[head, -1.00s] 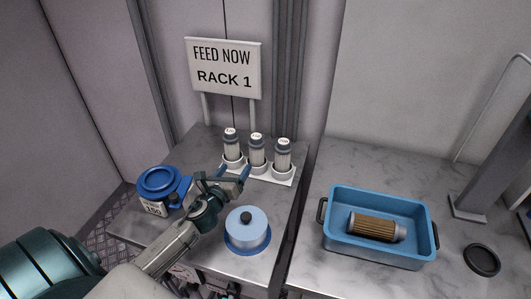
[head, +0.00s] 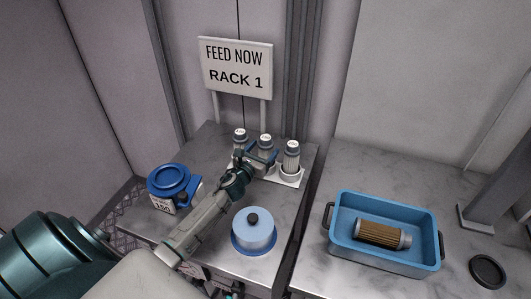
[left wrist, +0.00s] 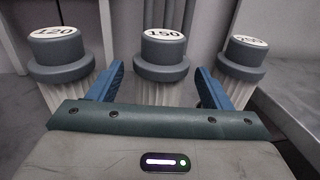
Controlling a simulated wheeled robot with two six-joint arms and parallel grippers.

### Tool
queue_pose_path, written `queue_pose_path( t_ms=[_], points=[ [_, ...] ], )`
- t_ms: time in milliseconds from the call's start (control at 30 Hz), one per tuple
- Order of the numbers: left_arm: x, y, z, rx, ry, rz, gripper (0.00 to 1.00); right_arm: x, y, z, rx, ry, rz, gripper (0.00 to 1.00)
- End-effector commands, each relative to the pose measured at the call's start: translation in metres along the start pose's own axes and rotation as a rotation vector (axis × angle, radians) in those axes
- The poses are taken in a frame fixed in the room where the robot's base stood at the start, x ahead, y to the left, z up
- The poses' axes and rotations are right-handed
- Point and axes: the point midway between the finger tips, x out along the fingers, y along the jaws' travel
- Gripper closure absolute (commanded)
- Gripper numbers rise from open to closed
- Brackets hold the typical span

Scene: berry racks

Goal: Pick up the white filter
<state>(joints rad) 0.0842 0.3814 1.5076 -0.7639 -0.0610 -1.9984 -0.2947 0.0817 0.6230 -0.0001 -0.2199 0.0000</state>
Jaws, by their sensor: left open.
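Three white pleated filters with grey caps stand upright in a row in a white holder (head: 291,181). The left one (left wrist: 57,55) reads 120, the middle one (left wrist: 163,55) reads 150, and the right one (left wrist: 243,65) has a number too slanted to read surely. My left gripper (head: 262,158) is open at the middle filter; in the left wrist view its blue fingers (left wrist: 160,88) are on either side of that filter, with gaps visible. The middle filter's lower part is hidden by my gripper. My right gripper is not in view.
A blue tray (head: 386,262) on the right holds a brown filter (head: 381,232). A sign (head: 236,66) reading FEED NOW RACK 1 stands behind the filters.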

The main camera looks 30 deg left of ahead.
Motion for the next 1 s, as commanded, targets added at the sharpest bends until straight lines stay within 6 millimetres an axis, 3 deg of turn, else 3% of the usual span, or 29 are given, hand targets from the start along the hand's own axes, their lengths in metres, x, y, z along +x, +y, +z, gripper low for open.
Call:
queue_pose_path(
  t_ms=[167, 433, 667, 1000],
  points=[
    [0.019, 0.000, 0.001, 0.000, 0.000, 0.000, 0.28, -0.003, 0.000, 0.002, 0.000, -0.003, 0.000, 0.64],
    [0.022, 0.000, 0.000, 0.000, 0.000, 0.000, 0.28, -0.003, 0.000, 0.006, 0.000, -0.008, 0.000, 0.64],
    [0.022, 0.000, 0.000, 0.000, 0.000, 0.000, 0.71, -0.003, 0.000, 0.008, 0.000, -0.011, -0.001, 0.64],
    [0.022, 0.001, 0.002, 0.001, 0.000, 0.000, 0.72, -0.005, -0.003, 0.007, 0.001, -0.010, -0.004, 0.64]
  ],
)
